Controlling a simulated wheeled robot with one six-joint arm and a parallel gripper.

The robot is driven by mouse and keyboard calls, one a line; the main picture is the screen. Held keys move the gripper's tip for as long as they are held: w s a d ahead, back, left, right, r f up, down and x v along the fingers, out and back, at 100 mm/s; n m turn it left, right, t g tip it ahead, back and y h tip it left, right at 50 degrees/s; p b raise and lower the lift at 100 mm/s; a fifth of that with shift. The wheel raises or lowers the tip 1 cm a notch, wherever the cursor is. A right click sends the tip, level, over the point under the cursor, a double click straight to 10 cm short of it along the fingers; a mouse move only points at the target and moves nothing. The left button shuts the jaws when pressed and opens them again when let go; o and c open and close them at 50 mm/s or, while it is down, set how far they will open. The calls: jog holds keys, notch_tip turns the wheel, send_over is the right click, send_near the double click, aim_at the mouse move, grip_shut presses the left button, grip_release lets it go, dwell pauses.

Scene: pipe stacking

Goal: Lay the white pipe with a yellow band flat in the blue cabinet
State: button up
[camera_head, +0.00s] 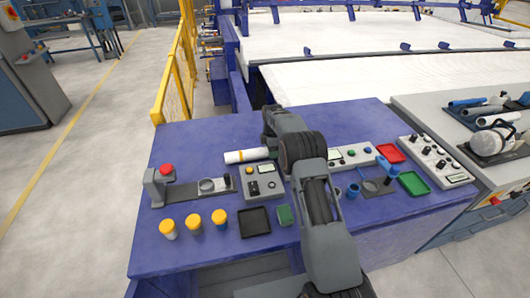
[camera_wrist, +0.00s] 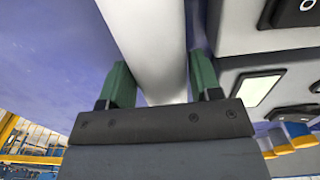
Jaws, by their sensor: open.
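The white pipe with a yellow band (camera_head: 243,156) lies flat on the blue worktop, its right end hidden by my arm. In the wrist view the white pipe (camera_wrist: 152,38) runs between the two green fingers of my gripper (camera_wrist: 160,75). The fingers are apart, one on each side of it; contact cannot be told. In the head view my gripper is mostly hidden behind my arm. A cabinet with blue drawers (camera_head: 450,236) stands at the right, with pipes (camera_head: 498,118) on its top; I cannot tell whether it is the blue cabinet named.
A grey control box (camera_head: 262,184) sits close to the pipe. An emergency-stop stand (camera_head: 157,185), yellow-capped jars (camera_head: 194,222), a black tray (camera_head: 254,222), a red tray (camera_head: 391,153) and a green tray (camera_head: 413,183) crowd the worktop. The worktop's back left is clear.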

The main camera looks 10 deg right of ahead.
jog(key=shift+f, duration=0.4)
jog(key=c, duration=0.7)
jog(key=shift+c, duration=0.5)
jog(key=shift+r, duration=0.2)
